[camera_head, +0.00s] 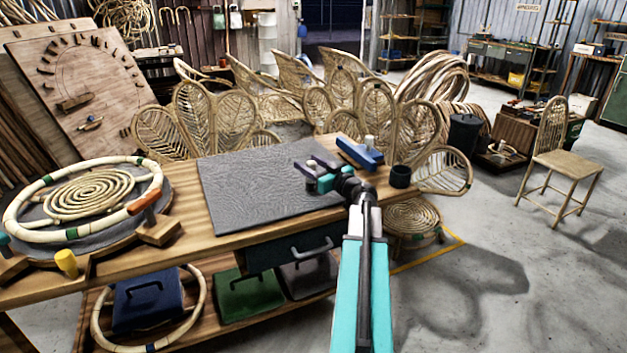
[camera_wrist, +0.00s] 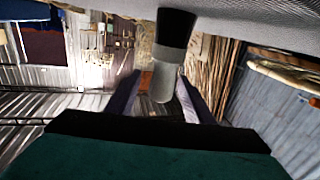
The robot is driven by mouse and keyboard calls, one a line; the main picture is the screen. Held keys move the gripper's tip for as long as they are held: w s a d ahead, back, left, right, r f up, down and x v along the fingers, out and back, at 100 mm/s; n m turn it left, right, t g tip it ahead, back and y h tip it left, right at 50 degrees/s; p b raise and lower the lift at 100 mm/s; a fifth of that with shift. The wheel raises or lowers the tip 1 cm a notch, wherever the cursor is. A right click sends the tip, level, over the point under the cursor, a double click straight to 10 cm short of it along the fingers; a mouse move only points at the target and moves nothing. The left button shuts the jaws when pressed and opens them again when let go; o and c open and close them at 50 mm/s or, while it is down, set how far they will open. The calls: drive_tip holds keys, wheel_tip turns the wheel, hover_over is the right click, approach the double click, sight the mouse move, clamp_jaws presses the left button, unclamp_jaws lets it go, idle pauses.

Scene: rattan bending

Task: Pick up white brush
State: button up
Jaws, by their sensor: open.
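The white brush (camera_wrist: 162,80) shows in the wrist view, with a pale handle, a grey band and a dark end against the grey mat (camera_head: 235,190). In the head view its pale top (camera_head: 311,166) shows between my fingers, over the right part of the mat. My gripper (camera_head: 313,173) is open, with one finger on each side of the brush. In the wrist view my gripper (camera_wrist: 160,98) has the handle between its fingers, with gaps visible. The wrist view appears upside down, so the brush seems to stand with its handle up.
A blue block-like tool (camera_head: 360,151) and a black cup (camera_head: 400,176) stand on the wooden workbench (camera_head: 205,232) to the right. A rattan ring (camera_head: 20,215) with a coil lies at the left. The mat left of my gripper is clear.

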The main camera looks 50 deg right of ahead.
drive_tip(key=shift+w+d, duration=0.15)
drive_tip(key=shift+w, duration=1.1)
clamp_jaws()
